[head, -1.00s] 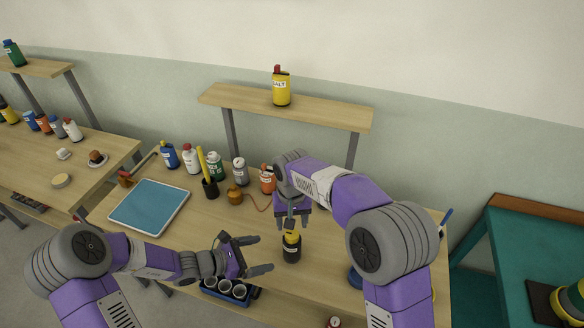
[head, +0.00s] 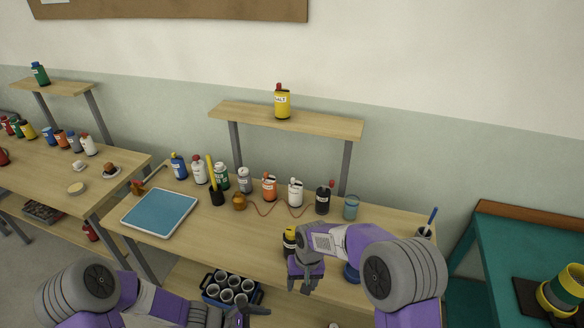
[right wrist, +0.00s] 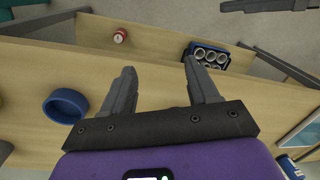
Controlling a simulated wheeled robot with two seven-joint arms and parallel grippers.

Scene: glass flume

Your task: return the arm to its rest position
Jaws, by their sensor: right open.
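My right gripper (head: 303,286) hangs over the front part of the middle table in the head view. In the right wrist view my right gripper (right wrist: 160,75) has its two fingers spread, with nothing between them. A black and yellow can (head: 290,238) stands upright on the table just behind it, partly hidden by my right arm. My left gripper (head: 250,312) is low at the bottom edge of the head view, in front of the table and only partly seen. One dark finger shows clearly; I cannot tell how far its jaws are apart.
A blue bin with several cups (head: 232,287) sits below the tabletop. A blue bowl (right wrist: 66,105) is on the table, partly behind my right arm in the head view. Bottles line the table's back, below a shelf (head: 330,125) with a yellow salt bottle (head: 282,103). A blue-topped tray (head: 160,213) lies left.

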